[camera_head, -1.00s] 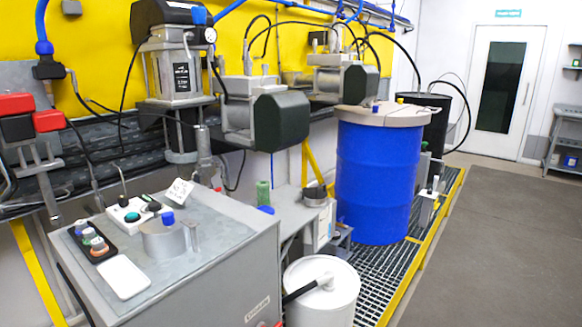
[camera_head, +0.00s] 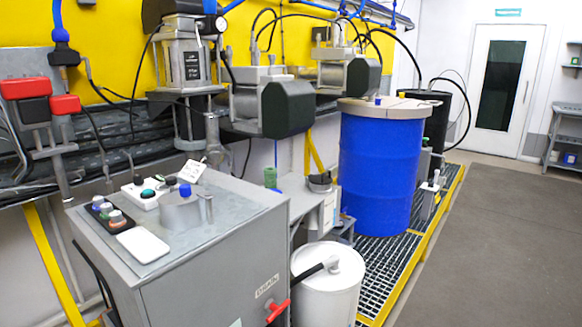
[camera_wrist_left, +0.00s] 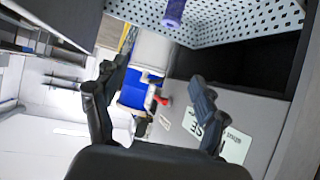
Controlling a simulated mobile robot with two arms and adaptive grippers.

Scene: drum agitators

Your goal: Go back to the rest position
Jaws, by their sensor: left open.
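My left gripper (camera_wrist_left: 155,82) shows in the left wrist view with its two dark fingers spread apart. Nothing is held between them. Behind the fingers are a pale panel with a label (camera_wrist_left: 222,140), a red handle (camera_wrist_left: 160,100) and a blue shape (camera_wrist_left: 133,92). Neither gripper shows in the head view. My right gripper is in neither view.
A grey cabinet (camera_head: 215,265) with a button box and a white card on top stands at front left. Near it are a red valve handle (camera_head: 278,309) and a white drum (camera_head: 325,300). A blue drum (camera_head: 380,175) stands on yellow-edged grating. The right floor (camera_head: 500,230) is clear.

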